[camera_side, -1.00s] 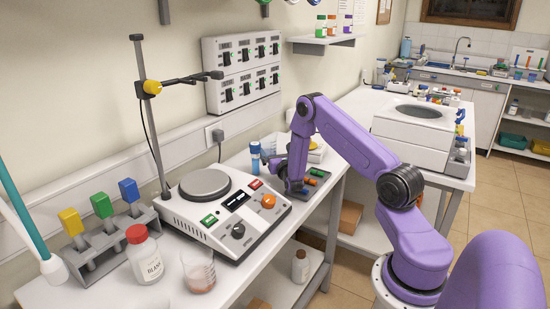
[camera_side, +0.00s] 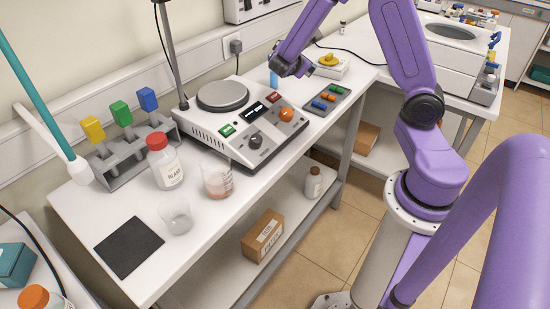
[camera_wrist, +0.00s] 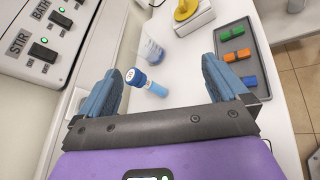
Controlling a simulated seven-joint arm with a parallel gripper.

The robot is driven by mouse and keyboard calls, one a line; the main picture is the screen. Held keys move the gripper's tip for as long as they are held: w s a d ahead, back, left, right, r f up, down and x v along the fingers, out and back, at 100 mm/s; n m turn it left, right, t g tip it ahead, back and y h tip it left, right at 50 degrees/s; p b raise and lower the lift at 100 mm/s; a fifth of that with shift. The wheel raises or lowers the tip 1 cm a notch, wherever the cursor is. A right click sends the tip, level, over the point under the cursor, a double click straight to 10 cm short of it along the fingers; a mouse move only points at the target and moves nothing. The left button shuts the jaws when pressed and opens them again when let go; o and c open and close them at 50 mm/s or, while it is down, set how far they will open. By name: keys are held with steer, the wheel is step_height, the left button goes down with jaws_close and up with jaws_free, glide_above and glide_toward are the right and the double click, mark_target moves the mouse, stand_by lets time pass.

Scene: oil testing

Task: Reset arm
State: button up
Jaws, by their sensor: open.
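My gripper (camera_side: 284,68) is raised above the back of the bench, behind the hotplate unit, with its purple arm reaching in from the right. In the wrist view my gripper (camera_wrist: 157,72) has its blue fingers spread wide with nothing held between them. A blue-capped vial (camera_wrist: 152,87) stands on the bench below, seen between the fingers; its light blue body also shows under the gripper in the side view (camera_side: 274,78). A dark tray (camera_side: 341,93) holds green, orange and blue pieces, to the right of the gripper and apart from it.
The hotplate unit (camera_side: 240,122) fills the bench middle. A beaker (camera_wrist: 152,50) and a white box with a yellow top (camera_wrist: 194,16) stand near the vial. A bottle (camera_side: 165,165), glass beakers (camera_side: 217,181) and a rack (camera_side: 124,159) are toward the front. Switch panels (camera_wrist: 42,38) line the wall.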

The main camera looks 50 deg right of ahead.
steer(key=s+a+m+g+y, duration=0.1)
steer(key=s+a+y, duration=0.5)
steer(key=s+a, duration=0.6)
steer(key=s+a+f+m+g+y, duration=0.1)
steer(key=s+a+m+g+y, duration=0.1)
steer(key=s+a+g+y, duration=0.2)
steer(key=s+a+y, duration=0.3)
steer(key=s+a, duration=0.5)
steer(key=s, duration=0.4)
steer(key=shift+a+m+y, duration=0.3)
steer(key=shift+a, duration=0.05)
steer(key=shift+s, duration=0.1)
